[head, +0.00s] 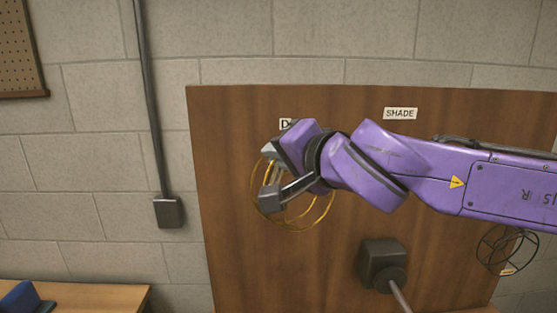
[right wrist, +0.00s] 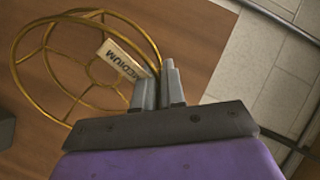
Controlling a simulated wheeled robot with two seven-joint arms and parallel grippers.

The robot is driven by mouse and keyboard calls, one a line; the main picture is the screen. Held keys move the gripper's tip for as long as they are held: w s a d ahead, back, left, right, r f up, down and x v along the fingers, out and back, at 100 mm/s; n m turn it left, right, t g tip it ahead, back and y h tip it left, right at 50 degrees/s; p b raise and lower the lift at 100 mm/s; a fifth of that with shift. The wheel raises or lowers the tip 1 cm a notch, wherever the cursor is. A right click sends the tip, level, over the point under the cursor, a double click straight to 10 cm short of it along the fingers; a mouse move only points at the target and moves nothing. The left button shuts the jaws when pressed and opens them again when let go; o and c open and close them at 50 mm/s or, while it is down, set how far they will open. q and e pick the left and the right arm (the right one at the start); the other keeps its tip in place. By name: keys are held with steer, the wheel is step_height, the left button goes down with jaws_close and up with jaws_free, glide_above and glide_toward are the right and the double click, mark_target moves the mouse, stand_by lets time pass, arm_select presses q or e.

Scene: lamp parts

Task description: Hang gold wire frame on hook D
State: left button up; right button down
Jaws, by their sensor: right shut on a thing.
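The gold wire frame (head: 322,212) is a round cage of thin wire in front of the brown board, just below the "D" label (head: 285,124). In the right wrist view the gold wire frame (right wrist: 40,108) shows its rings and spokes, with a "MEDIUM" tag (right wrist: 122,62) on it. My right gripper (head: 268,173) is shut on the frame's rim; its fingers (right wrist: 158,88) are close together in the right wrist view. Hook D itself is not visible; my gripper and the frame cover the area under its label. My left gripper is out of view.
The upright brown board (head: 235,250) also bears a "SHADE" label (head: 400,113). A dark square mount with a rod (head: 380,258) sticks out lower on it. A black wire frame (head: 507,248) is at the right. A wooden table (head: 90,297) stands at lower left.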

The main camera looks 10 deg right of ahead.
steer(key=shift+w+d+f+b, duration=0.1)
steer(key=shift+w+d+b, duration=0.1)
steer(key=shift+w, duration=0.9)
steer(key=shift+w+d+f+b, duration=0.1)
steer(key=shift+w+d, duration=0.1)
steer(key=shift+w, duration=0.85)
steer(key=shift+w+f, duration=0.15)
steer(key=shift+w, duration=0.05)
steer(key=shift+w+f, duration=0.3)
steer(key=shift+f, duration=0.3)
